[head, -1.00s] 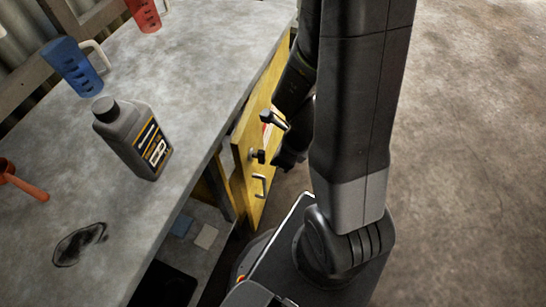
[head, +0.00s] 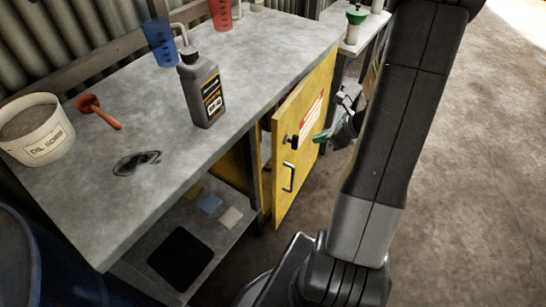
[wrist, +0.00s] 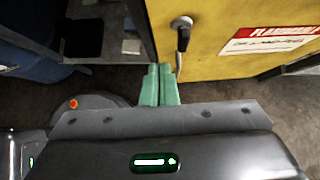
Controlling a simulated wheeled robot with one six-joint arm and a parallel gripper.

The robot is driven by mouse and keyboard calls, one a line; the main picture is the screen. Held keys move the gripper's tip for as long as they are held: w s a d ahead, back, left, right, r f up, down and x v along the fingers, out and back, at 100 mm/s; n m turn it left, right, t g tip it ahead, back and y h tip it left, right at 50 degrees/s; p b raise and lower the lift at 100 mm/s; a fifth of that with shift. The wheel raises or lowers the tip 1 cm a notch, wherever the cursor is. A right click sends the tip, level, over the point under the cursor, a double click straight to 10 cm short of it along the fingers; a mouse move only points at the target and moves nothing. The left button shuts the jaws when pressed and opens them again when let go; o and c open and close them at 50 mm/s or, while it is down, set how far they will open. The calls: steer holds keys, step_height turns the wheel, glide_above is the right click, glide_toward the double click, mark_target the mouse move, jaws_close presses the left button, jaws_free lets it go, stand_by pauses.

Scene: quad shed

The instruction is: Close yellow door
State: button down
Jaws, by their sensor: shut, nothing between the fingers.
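The yellow door (head: 303,122) stands ajar under the workbench, its near edge out from the bench frame. It has a red and white label, a dark latch (head: 291,139) and a bar handle (head: 288,177). My gripper (head: 322,136) is on the outer side of the door, close to its face. In the wrist view the green fingers (wrist: 160,84) are together and empty. The yellow door (wrist: 215,30) fills the upper right there, with the dark latch (wrist: 182,36) just beyond the fingertips. I cannot tell whether the fingers touch the door.
The workbench (head: 180,120) carries a dark bottle (head: 202,90), a blue jug (head: 160,42), a red jug (head: 220,14), a red scoop (head: 97,110) and a white bucket (head: 36,128). A blue drum (head: 15,260) stands at lower left. Open concrete floor lies right.

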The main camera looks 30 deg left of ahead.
glide_toward(280, 143)
step_height(280, 143, down, 4)
steer(key=a, duration=0.2)
steer(key=shift+s+a, duration=0.1)
steer(key=shift+a, duration=0.25)
steer(key=shift+a+f, duration=0.15)
steer(key=shift+a, duration=0.45)
steer(key=shift+a, duration=0.1)
